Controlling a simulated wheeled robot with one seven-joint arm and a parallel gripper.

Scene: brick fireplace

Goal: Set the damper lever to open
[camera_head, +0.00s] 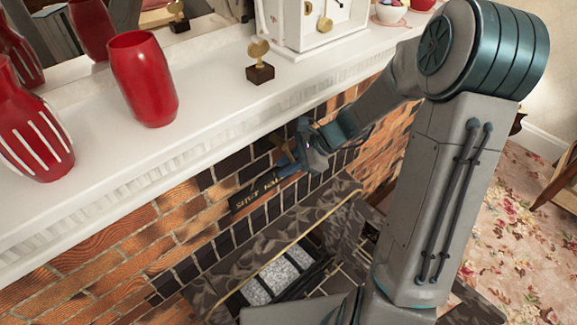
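A dark damper plate (249,196) with pale lettering, seemingly "SHUT" and then "HAL…", is fixed to the brickwork below the mantel shelf. Its right part is hidden behind my gripper (285,164). My gripper is at the wall at the right end of the visible lettering, close to the plate. I cannot make out the damper lever clearly, and I cannot tell whether my gripper touches it. The finger gap is too small and too covered to judge.
The white mantel shelf (215,105) overhangs the wall above my gripper. It carries red vases (142,78), a small brass ornament (259,62) and a white clock (300,22). A dark patterned fireplace surround (250,262) juts out below.

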